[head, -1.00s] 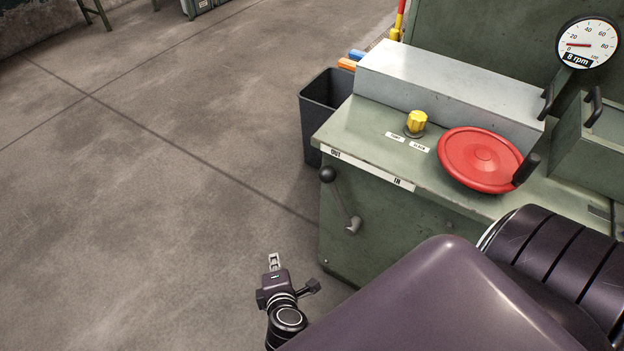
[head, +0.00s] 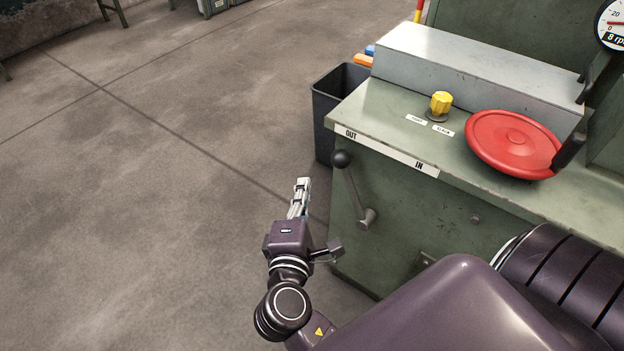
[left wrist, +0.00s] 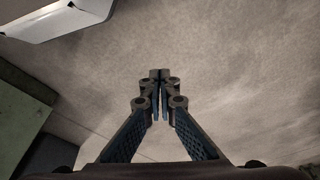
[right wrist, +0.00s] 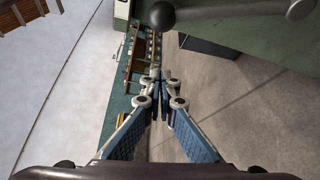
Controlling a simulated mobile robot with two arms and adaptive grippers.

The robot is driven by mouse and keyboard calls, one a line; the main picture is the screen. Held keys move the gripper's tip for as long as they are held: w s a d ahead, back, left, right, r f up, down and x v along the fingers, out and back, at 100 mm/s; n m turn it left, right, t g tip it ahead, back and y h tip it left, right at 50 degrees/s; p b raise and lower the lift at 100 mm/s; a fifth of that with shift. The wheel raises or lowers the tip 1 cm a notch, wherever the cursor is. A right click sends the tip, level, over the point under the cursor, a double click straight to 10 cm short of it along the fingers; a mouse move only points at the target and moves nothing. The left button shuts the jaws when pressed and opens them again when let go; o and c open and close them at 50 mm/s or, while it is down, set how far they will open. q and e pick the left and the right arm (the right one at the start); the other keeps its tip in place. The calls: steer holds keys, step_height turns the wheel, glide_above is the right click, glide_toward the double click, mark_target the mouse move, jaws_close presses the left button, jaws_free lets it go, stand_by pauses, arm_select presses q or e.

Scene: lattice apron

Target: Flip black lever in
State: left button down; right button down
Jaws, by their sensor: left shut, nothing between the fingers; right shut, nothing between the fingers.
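The black lever (head: 352,185) is on the front of the green machine, its ball knob up at the left under the OUT label (head: 351,134) and its pivot lower right. The IN label (head: 419,165) is further right on the same strip. My right gripper (head: 302,183) is shut and empty, left of the lever and apart from it in the head view. In the right wrist view the lever (right wrist: 225,14) crosses the top, beyond the shut fingertips (right wrist: 158,76). My left gripper (left wrist: 160,74) shows only in its wrist view, shut and empty over bare floor.
The machine top carries a yellow knob (head: 440,104) and a red handwheel (head: 512,143) with a black handle. A dark bin (head: 325,115) stands at the machine's left side. The floor to the left is open. My own arm covers the lower right.

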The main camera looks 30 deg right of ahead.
arm_select(q)
steer(key=shift+s+r, duration=0.1)
steer(key=shift+r, duration=0.3)
arm_select(e)
steer(key=w+d, duration=0.3)
steer(key=d, duration=0.4)
steer(key=shift+w+d, duration=0.2)
steer(key=shift+w, duration=0.1)
steer(key=shift+f, duration=0.1)
steer(key=shift+d, duration=0.1)
